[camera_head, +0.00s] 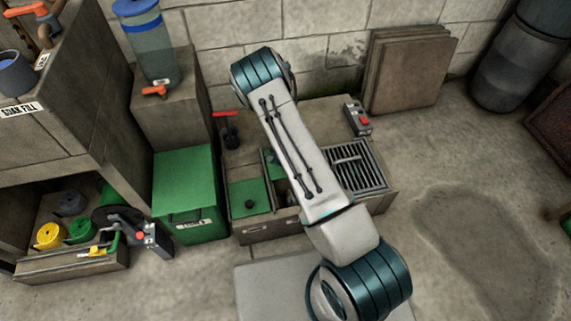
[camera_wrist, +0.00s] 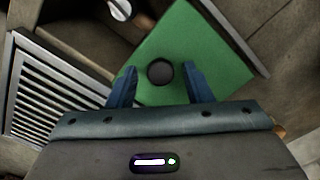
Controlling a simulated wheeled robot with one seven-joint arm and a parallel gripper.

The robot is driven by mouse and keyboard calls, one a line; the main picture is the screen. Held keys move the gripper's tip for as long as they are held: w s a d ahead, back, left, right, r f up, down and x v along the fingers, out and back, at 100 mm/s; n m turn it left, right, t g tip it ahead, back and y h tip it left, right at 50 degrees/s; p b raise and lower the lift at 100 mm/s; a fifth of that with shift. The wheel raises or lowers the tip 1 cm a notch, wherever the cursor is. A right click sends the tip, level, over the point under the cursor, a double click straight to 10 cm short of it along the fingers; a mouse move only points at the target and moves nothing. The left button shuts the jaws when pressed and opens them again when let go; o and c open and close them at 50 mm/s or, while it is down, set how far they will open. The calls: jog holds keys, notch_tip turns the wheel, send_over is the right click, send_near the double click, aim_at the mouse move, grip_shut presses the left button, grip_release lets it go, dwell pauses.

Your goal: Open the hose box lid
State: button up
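A green lid panel with a black round knob (camera_wrist: 160,72) lies below my gripper (camera_wrist: 159,86) in the wrist view. The two blue fingers are apart, one on each side of the knob; I cannot tell whether they touch it. In the head view, a green panel (camera_head: 238,191) with a black knob lies flat in the left part of a low concrete box (camera_head: 262,233). My arm crosses over this box and hides much of its middle, and my gripper is not clearly visible there. A label on the box front is too small to read.
A slatted grate (camera_head: 357,166) fills the box's right part; it also shows in the wrist view (camera_wrist: 45,90). A closed green box (camera_head: 186,183) stands at left. A red-buttoned control (camera_head: 361,119) and red-handled valve (camera_head: 229,122) sit behind.

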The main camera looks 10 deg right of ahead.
notch_tip(320, 180, up, 14)
jog(key=p, duration=0.4)
jog(key=shift+p, duration=0.4)
jog(key=shift+f, duration=0.1)
jog(key=s+r+n+y+p, duration=0.1)
jog(key=s+r+p, duration=0.3)
jog(key=r, duration=0.8)
jog(key=s+a+r+n+t+p, duration=0.1)
jog(key=r+p, duration=0.4)
jog(key=r, duration=0.7)
jog(key=s+r+n+y+p, duration=0.1)
jog(key=s+r+n+p, duration=0.3)
jog(key=r, duration=0.8)
jog(key=s+d+r+n+t+h+p, duration=0.1)
jog(key=s+r+p, duration=0.6)
jog(key=r, duration=0.6)
jog(key=s+d+r+n+h+p, duration=0.1)
jog(key=s+d+r+p, duration=0.1)
jog(key=s+r+p, duration=0.6)
notch_tip(320, 180, up, 5)
jog(key=s, duration=0.2)
jog(key=shift+s+r+t, duration=0.2)
jog(key=shift+s+t, duration=0.2)
